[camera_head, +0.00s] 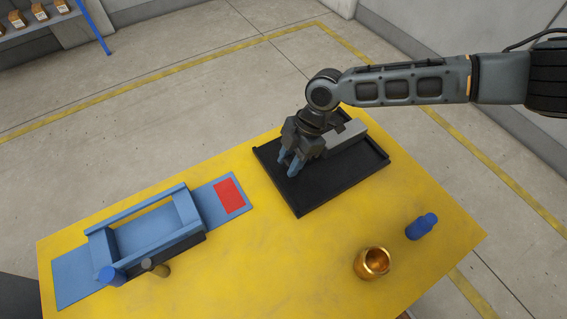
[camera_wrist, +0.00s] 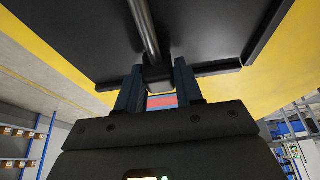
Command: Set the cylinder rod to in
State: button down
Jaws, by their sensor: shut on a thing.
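The cylinder has a grey block body (camera_head: 346,136) that lies on the black tray (camera_head: 352,183). In the wrist view its thin dark rod (camera_wrist: 145,30) runs out over the tray to a small square end block (camera_wrist: 157,76). A length of rod shows there, so it stands out of the body. My gripper (camera_head: 288,164) is over the tray, just left of the body, with its blue fingers pointing down. In the wrist view my gripper (camera_wrist: 158,85) is shut on the rod's end block. In the head view the gripper hides the rod.
The tray has a raised rim and lies on a yellow table (camera_head: 330,270). A blue slide fixture (camera_head: 150,225) with a red patch (camera_head: 229,196) is at the left. A gold cup (camera_head: 371,264) and a blue bottle-like piece (camera_head: 421,227) stand in front right.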

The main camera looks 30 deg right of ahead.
jog(key=d, duration=0.4)
jog(key=shift+d, duration=0.15)
jog(key=c, duration=0.8)
grip_release()
jog(key=shift+b+v, duration=0.6)
jog(key=shift+v, duration=3.3)
